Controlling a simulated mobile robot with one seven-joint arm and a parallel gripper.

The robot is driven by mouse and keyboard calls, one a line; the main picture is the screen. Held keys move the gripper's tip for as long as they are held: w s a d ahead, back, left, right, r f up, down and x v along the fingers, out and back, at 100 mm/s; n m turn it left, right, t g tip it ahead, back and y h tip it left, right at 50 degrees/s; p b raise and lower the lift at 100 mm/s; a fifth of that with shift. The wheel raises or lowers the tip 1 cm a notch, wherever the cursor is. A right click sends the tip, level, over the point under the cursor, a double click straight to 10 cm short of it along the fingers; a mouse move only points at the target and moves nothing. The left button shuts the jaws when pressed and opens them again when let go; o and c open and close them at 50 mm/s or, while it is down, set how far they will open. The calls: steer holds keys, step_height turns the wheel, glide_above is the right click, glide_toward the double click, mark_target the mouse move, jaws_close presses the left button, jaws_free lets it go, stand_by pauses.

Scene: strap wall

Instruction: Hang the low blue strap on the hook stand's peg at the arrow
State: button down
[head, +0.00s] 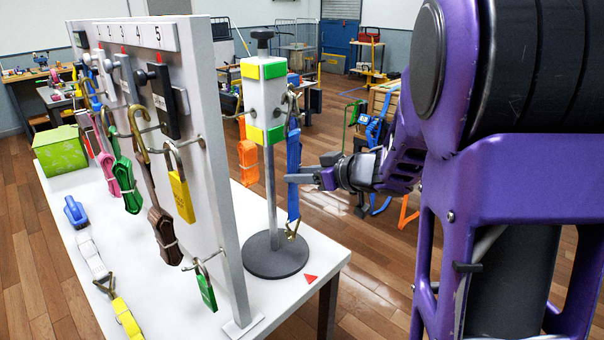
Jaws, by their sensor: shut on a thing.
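My gripper (298,179) is shut on the blue strap (293,150), coming from the right at about the strap's middle. The strap hangs upright, with a brass hook (292,231) at its lower end and metal hardware (291,98) at its top, beside the right side of the hook stand's head. I cannot tell if that hardware is around the peg there or only beside it. The hook stand (264,95) has a white head with green and yellow bands, a grey pole and a dark round base (275,255). The red arrow (310,279) lies on the table beside the base.
An orange strap (248,162) hangs at the stand's left. A green box (60,150) stands far left. Floor right of the table is open.

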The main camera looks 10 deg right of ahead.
stand_by(0.3)
steer(key=shift+c, duration=1.8)
jaws_free()
steer(key=shift+r, duration=0.1)
